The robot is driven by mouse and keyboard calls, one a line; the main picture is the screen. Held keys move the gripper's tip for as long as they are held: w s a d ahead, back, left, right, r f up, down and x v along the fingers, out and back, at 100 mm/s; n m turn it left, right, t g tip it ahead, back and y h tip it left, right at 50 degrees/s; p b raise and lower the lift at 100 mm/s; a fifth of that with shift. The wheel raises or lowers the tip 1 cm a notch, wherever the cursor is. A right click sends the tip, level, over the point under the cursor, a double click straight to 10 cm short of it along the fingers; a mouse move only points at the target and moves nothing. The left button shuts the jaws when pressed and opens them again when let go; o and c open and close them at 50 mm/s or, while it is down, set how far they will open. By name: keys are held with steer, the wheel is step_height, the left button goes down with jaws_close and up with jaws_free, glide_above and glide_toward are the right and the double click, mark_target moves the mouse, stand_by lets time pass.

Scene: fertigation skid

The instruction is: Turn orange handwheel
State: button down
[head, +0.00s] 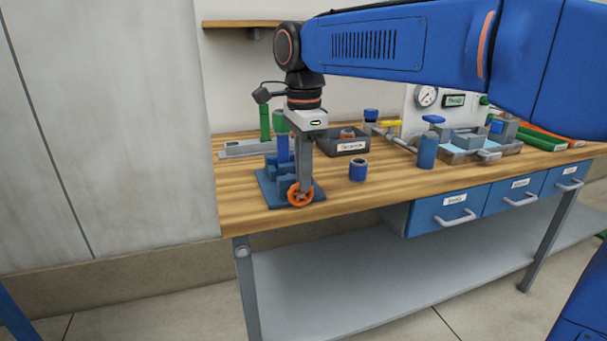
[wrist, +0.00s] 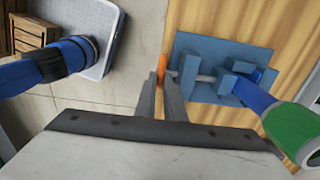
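The orange handwheel (head: 293,197) stands upright at the front of a blue valve block on a blue base plate (head: 318,187), near the table's front left edge. In the wrist view the handwheel (wrist: 162,62) shows edge-on, with its grey stem running right into the blue block (wrist: 190,75). My gripper (head: 303,184) points down over the wheel and covers part of it. In the wrist view its two fingers (wrist: 161,82) stand close on either side of the wheel's rim, with no clear gap, so it looks shut on the rim.
A green-topped blue post (head: 282,145) rises behind the block, close to my gripper. A dark bin (head: 347,147) and a blue cup (head: 357,170) stand to the right. Further right are a blue cylinder (head: 428,150), pipes and a gauge (head: 426,96). The table front between cup and drawers is clear.

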mark_target(290, 189)
steer(key=shift+a, duration=0.15)
steer(key=h, duration=0.1)
steer(key=a+h, duration=0.1)
steer(key=shift+s+a+t+h, duration=0.1)
steer(key=shift+s+t+h, duration=0.1)
steer(key=shift+t+h, duration=0.15)
steer(key=h, duration=0.1)
steer(key=a+h, duration=0.1)
steer(key=t+h, duration=0.1)
steer(key=shift+s+a+f+h, duration=0.15)
steer(key=shift+s+f+h, duration=0.05)
steer(key=shift+f+h, duration=0.05)
steer(key=shift+s+a+f+t+h, duration=0.15)
steer(key=shift+a+t+h, duration=0.1)
steer(key=shift+h, duration=0.35)
steer(key=shift+w+a+f+t+h, duration=0.1)
steer(key=shift+a+h, duration=0.1)
steer(key=shift+h, duration=0.4)
steer(key=shift+s+a+f+t+h, duration=0.1)
steer(key=shift+a+f+t+h, duration=0.15)
steer(key=shift+h, duration=0.5)
steer(key=shift+s+a+f+t+h, duration=0.1)
steer(key=shift+f+t+h, duration=0.15)
steer(key=shift+h, duration=0.5)
steer(key=c, duration=1.8)
jaws_free()
steer(key=shift+c, duration=0.2)
